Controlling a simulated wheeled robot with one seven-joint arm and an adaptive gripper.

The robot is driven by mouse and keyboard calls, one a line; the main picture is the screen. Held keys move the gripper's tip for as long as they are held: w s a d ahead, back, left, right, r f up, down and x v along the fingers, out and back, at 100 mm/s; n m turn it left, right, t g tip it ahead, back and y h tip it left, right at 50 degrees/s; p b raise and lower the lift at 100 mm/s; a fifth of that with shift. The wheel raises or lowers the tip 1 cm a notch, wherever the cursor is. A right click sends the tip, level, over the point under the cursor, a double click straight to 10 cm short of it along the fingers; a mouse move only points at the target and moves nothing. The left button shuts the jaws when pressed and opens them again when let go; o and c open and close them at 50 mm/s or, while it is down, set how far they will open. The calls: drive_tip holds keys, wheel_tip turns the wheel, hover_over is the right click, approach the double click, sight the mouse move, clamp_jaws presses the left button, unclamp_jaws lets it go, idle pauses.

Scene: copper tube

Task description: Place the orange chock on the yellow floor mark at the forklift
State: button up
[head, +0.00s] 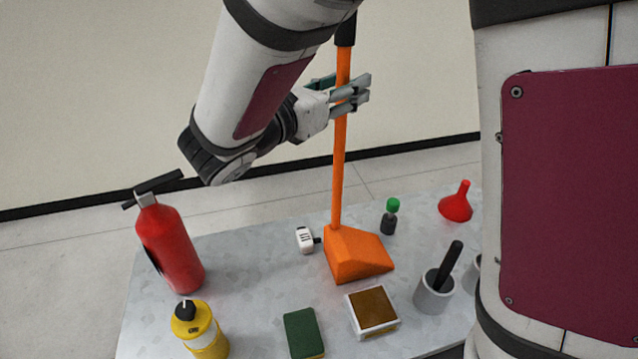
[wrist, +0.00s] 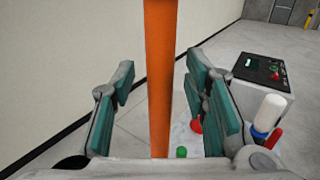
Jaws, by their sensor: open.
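The orange chock (head: 357,254) is a wedge with a tall orange handle that ends in a black grip at the top. It stands upright on the grey table. My gripper (head: 352,93) is open at the upper part of the handle, with its fingers on either side of it. In the wrist view the handle (wrist: 161,75) runs upright between the open fingers of my gripper (wrist: 165,100), with a visible gap on the left. The forklift and the yellow floor mark are not recognisable in either view.
The grey table (head: 250,270) also bears a red fire extinguisher (head: 170,245), a yellow bottle (head: 203,332), a green sponge (head: 303,333), a brown-topped white box (head: 372,310), a mortar (head: 434,292) and a red funnel (head: 456,203). A grey console (wrist: 262,80) stands at right.

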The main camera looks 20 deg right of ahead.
clamp_jaws()
drive_tip(key=shift+r, duration=0.15)
drive_tip(key=shift+r, duration=0.1)
